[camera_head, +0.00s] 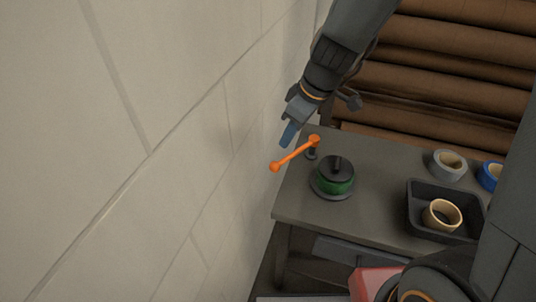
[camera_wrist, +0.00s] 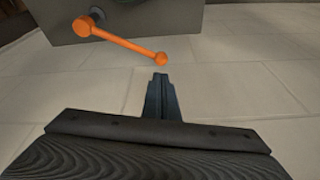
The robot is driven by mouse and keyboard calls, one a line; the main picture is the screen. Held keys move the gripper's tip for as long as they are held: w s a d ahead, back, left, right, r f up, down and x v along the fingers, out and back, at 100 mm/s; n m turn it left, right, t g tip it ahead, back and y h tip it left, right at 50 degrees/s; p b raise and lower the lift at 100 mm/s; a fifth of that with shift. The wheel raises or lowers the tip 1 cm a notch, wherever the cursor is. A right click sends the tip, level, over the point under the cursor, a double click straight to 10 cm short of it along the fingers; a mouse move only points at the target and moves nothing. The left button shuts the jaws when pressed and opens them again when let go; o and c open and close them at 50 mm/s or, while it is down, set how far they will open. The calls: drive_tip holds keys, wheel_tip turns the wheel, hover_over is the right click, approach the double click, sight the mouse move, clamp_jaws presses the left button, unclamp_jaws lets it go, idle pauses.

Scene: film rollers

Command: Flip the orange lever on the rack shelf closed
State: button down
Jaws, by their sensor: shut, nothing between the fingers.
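The orange lever (camera_head: 294,153) stands at the left back edge of a dark grey table, with its round pivot end on a short dark post (camera_head: 311,154). Its arm slants out past the table's left edge to a ball end. In the wrist view the lever (camera_wrist: 122,41) runs from its pivot at upper left down to its ball end at right. My gripper (camera_head: 286,139) is shut and empty, just above and behind the lever in the head view. In the wrist view my gripper's fingertips (camera_wrist: 160,76) are just below the ball end, with a small gap in the picture. Contact cannot be told.
A green and black round device (camera_head: 334,179) sits beside the lever on the table (camera_head: 370,222). A black tray (camera_head: 456,230) holds a tan tape roll (camera_head: 441,215). Grey (camera_head: 447,164) and blue (camera_head: 490,175) rolls stand behind. A pale wall (camera_head: 120,150) is at left, brown rollers (camera_head: 440,80) behind.

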drive_tip(key=shift+w+a+n, duration=0.4)
drive_tip(key=shift+a+n, duration=0.3)
drive_tip(key=shift+a, duration=0.15)
drive_tip(key=x, duration=1)
drive_tip(key=shift+r, duration=0.1)
